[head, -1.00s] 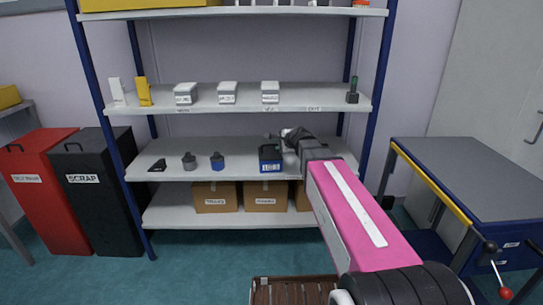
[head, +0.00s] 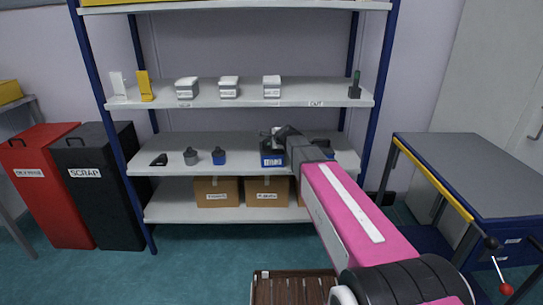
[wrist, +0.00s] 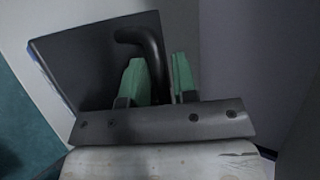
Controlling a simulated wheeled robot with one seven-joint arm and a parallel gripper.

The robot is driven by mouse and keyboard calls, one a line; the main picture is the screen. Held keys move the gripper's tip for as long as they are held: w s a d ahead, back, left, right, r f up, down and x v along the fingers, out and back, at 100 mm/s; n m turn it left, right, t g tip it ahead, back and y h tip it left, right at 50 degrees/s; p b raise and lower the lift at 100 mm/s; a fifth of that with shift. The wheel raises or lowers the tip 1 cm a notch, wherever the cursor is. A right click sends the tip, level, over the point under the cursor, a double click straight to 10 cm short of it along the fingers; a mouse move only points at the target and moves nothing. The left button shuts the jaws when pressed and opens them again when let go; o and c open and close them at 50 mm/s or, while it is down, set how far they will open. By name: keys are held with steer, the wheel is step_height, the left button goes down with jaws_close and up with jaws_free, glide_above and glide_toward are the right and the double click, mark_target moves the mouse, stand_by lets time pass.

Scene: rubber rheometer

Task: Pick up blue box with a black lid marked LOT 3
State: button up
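The blue box with a black lid (head: 272,159) stands on the middle shelf, right of centre, with a pale label on its front that is too small to read. In the wrist view its dark lid (wrist: 85,65) fills the upper left, with a black bent handle (wrist: 152,55) on it. My gripper (head: 277,134) is over the lid in the head view. In the wrist view my gripper (wrist: 160,80) has its two green fingers on either side of the handle, with a gap showing on the right, so it looks open. My arm hides the right of the box.
A grey container (head: 190,156), a small blue container (head: 218,157) and a flat black item (head: 159,160) stand left on the same shelf (head: 240,142). The shelf above (head: 210,102) holds white-lidded boxes. Cardboard boxes (head: 216,191) sit below. A blue-sided table (head: 470,170) stands right.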

steer(key=shift+w+f, duration=0.1)
steer(key=shift+c, duration=0.2)
jaws_close()
stand_by(1.2)
